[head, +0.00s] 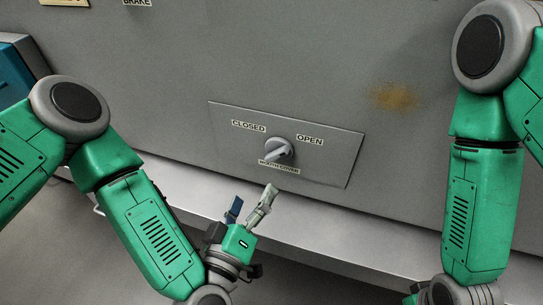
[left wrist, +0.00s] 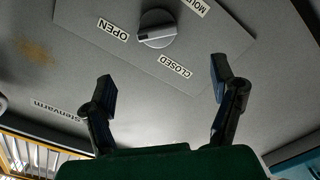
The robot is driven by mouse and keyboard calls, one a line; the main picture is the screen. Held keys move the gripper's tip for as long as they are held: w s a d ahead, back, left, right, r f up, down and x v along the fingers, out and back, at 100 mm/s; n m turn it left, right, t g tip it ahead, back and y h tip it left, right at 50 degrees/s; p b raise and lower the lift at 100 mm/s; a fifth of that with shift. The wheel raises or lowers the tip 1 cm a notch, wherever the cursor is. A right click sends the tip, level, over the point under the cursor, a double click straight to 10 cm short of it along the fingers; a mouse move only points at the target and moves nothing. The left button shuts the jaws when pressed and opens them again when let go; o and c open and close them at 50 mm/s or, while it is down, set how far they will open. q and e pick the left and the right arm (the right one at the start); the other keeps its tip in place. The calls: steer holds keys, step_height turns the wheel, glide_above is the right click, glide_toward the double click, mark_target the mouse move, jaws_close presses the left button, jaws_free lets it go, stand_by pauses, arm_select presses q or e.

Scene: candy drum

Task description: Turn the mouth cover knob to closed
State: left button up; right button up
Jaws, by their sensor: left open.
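The mouth cover knob (head: 279,149) is a round grey knob with a raised bar, on a grey plate (head: 330,165) between the labels CLOSED (head: 248,126) and OPEN (head: 310,140). My left gripper (head: 253,198) is open and empty, below and in front of the knob. In the left wrist view its spread fingers (left wrist: 162,80) point towards the plate, apart from the knob. My right gripper's fingers are not visible.
The plate sits on a large grey machine face (head: 180,70) with a rusty brown stain (head: 394,97). A pale ledge (head: 330,225) runs below the face. A blue object (head: 12,75) stands at the far left. The space between gripper and knob is clear.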

mark_target(273, 156)
arm_select(q)
steer(key=b+x, duration=0.1)
steer(key=x, duration=0.9)
steer(key=shift+w+d+f+b, duration=0.15)
steer(key=shift+w+b, duration=0.15)
steer(key=shift+w+d, duration=0.25)
steer(key=shift+w, duration=0.35)
steer(key=shift+w+d, duration=0.15)
steer(key=shift+d, duration=0.05)
steer(key=shift+a, duration=0.1)
steer(key=c, duration=1.2)
